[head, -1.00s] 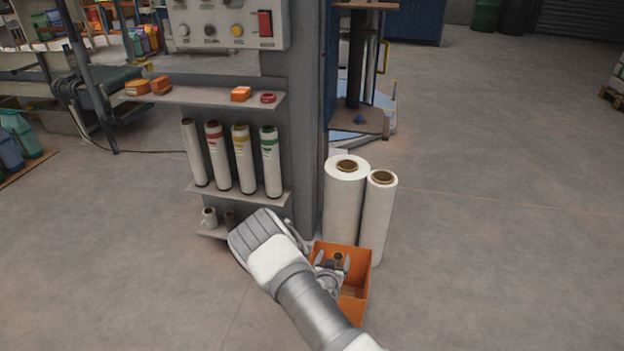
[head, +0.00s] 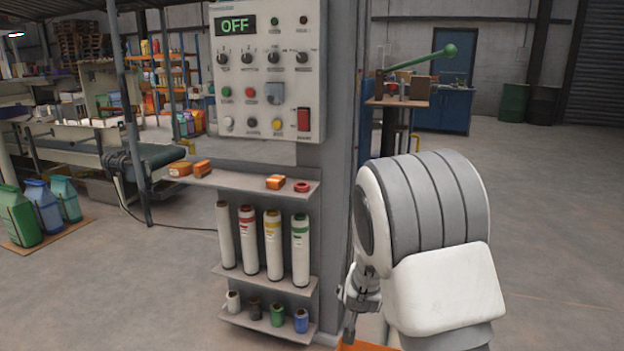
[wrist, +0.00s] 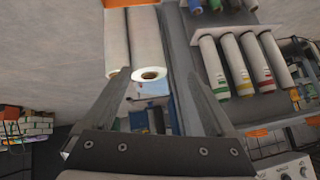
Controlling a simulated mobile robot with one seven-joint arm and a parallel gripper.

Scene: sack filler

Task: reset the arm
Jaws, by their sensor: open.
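My arm is raised on the right of the head view, its bulky grey and white link in front of the cabinet's right side. My gripper (head: 350,325) hangs low beside it, small and partly hidden by the arm. In the wrist view both fingers of my gripper (wrist: 155,72) are spread apart with nothing held between them. Large white rolls (wrist: 146,45) show beyond the fingers, apart from them.
A control panel (head: 268,75) reading OFF is on the grey cabinet. Shelves below hold tall rolls (head: 248,242) and small spools (head: 277,315). An orange bin (head: 362,346) edges in at the bottom. Open floor (head: 555,220) lies to the right.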

